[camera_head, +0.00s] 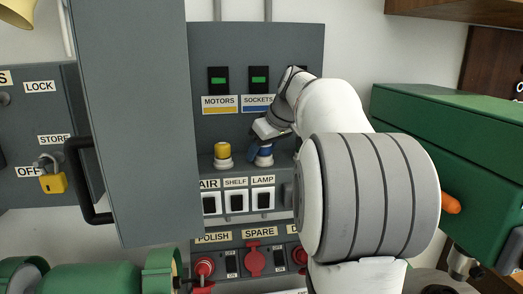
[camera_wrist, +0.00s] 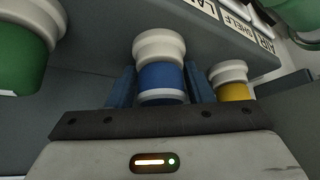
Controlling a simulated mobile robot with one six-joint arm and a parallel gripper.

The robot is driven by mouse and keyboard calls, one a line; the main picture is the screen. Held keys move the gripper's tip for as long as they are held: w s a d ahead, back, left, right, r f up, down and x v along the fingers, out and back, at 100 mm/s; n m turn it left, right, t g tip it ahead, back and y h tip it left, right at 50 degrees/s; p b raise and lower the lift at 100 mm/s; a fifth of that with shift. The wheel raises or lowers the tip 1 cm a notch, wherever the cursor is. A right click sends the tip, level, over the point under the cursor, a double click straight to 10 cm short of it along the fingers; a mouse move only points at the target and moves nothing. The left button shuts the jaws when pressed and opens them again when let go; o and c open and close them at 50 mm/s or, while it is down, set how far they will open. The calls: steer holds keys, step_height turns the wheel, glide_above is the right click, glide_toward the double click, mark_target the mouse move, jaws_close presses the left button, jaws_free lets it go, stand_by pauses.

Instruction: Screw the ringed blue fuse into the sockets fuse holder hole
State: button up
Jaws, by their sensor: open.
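The blue fuse (camera_wrist: 160,78) stands between the two blue fingers of my gripper (camera_wrist: 160,90) in the wrist view. In the head view the blue fuse (camera_head: 264,158) shows just under my gripper (camera_head: 262,147), below the SOCKETS label (camera_head: 257,104) on the grey panel. It is upright in the holder row, its white end down. The hole itself is hidden, so I cannot tell how deep it sits.
A yellow fuse (camera_head: 222,152) stands close left of the blue one and also shows in the wrist view (camera_wrist: 235,92). A green fuse-like piece (camera_wrist: 22,55) is on the other side. A switch row (camera_head: 236,201) lies below. The cabinet door (camera_head: 135,120) stands at the left.

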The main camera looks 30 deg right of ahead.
steer(key=shift+a, duration=0.1)
steer(key=c, duration=0.4)
steer(key=shift+f+m+h, duration=0.1)
steer(key=shift+m+h, duration=0.4)
steer(key=shift+m, duration=0.4)
steer(key=shift+c, duration=0.5)
steer(key=shift+w+f+m+h, duration=0.1)
steer(key=shift+m+h, duration=0.2)
steer(key=shift+m, duration=0.3)
steer(key=o, duration=0.4)
steer(key=shift+o, duration=1.3)
steer(key=shift+s+d, duration=0.2)
steer(key=shift+s, duration=0.05)
steer(key=shift+o, duration=0.8)
steer(key=shift+w, duration=0.15)
